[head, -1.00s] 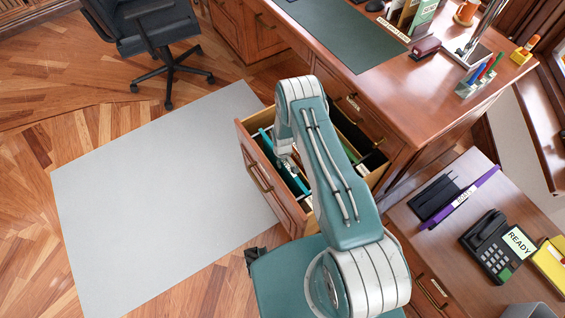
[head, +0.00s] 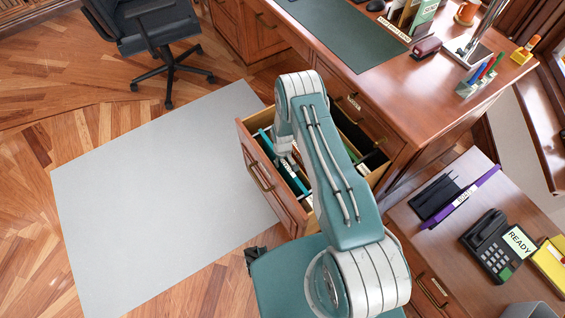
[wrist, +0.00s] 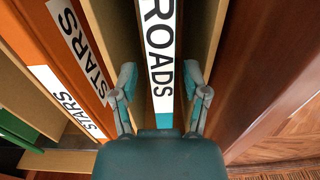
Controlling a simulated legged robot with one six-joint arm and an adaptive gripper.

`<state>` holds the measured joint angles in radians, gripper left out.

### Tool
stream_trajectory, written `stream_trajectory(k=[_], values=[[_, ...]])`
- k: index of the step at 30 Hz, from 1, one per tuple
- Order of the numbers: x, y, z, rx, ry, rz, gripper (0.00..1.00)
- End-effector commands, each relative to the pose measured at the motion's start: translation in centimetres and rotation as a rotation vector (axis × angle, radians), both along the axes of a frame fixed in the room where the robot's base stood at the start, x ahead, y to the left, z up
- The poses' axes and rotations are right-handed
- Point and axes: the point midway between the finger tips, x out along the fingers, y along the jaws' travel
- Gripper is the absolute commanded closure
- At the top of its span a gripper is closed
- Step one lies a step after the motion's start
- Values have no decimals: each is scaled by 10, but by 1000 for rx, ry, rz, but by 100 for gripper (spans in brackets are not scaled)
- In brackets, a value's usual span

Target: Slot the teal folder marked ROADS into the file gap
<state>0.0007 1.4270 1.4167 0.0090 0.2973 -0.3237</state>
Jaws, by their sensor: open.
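The teal folder (wrist: 164,120) with the white ROADS label (wrist: 160,55) stands in the open drawer, between tan walls or dividers. In the wrist view my gripper (wrist: 161,82) is open, with one finger on each side of this folder's edge. Visible gaps separate the fingers from the label. In the head view teal shows inside the drawer (head: 243,140), and my arm hides part of the inside. An orange folder (wrist: 84,22) marked STARS stands to the left in the wrist view. Whether the ROADS folder is fully seated cannot be told.
The desk (head: 400,95) stands behind the drawer. A side cabinet on the right carries a black rack (head: 432,197), a purple folder (head: 484,182) and a phone (head: 497,248) whose screen reads READY. A pale mat (head: 150,200) lies on open floor to the left.

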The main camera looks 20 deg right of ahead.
Motion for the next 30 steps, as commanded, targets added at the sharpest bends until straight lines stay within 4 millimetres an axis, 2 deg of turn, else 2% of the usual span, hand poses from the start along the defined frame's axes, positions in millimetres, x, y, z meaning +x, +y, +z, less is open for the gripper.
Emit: stream_trajectory(k=[12, 23, 26, 30], values=[[1, 0, 80, 0, -2, 0, 41], [3, 0, 120, 0, -9, -4, 41], [11, 0, 152, 0, -32, -15, 41], [18, 0, 218, 1, -72, -39, 41]])
